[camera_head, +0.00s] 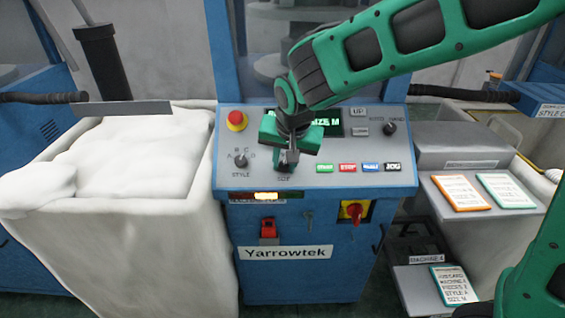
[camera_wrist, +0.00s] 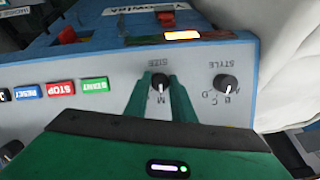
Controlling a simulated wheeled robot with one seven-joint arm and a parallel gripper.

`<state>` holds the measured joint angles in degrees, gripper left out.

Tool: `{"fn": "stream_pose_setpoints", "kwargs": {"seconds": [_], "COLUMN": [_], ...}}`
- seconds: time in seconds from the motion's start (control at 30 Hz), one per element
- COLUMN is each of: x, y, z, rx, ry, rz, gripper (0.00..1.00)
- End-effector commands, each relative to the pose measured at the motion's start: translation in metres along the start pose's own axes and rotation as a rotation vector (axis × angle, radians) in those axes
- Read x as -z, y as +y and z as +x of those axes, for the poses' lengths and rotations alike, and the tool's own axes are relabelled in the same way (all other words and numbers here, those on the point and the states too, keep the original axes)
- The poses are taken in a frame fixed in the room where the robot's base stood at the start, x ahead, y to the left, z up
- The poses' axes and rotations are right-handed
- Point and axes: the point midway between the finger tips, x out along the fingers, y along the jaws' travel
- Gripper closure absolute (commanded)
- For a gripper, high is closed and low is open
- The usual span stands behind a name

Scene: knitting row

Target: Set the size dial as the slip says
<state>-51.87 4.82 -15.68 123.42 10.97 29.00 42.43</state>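The size dial (camera_wrist: 160,80) is a black knob on the grey panel, with an M printed beside it in the wrist view. In the head view my gripper (camera_head: 288,160) hides most of it. My gripper's green fingers (camera_wrist: 160,78) straddle the knob, one on each side, with a slight gap seeming to show; contact is unclear. A slip (camera_head: 455,284) at the lower right shows small text that seems to include STYLE A and SIZE M. The green-lit display (camera_head: 327,122), partly behind my gripper, shows SIZE M.
The style dial (camera_head: 241,161) is left of the size dial. A red emergency knob (camera_head: 236,120), a row of buttons (camera_head: 348,168) and another dial (camera_head: 390,128) share the panel. Orange-edged (camera_head: 461,193) and green-edged (camera_head: 506,191) cards lie on a side table.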

Motion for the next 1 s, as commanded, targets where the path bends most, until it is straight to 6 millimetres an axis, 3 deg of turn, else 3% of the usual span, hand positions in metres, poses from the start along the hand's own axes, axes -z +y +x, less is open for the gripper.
{"fn": "stream_pose_setpoints", "kwargs": {"seconds": [0.37,1.0], "x": [0.0002,-0.0006], "y": [0.0003,0.0020], "z": [-0.0011,-0.0010], "rx": [0.031,0.164], "ry": [0.003,0.019], "rz": [0.071,0.559], "gripper": [1.00,1.00]}}
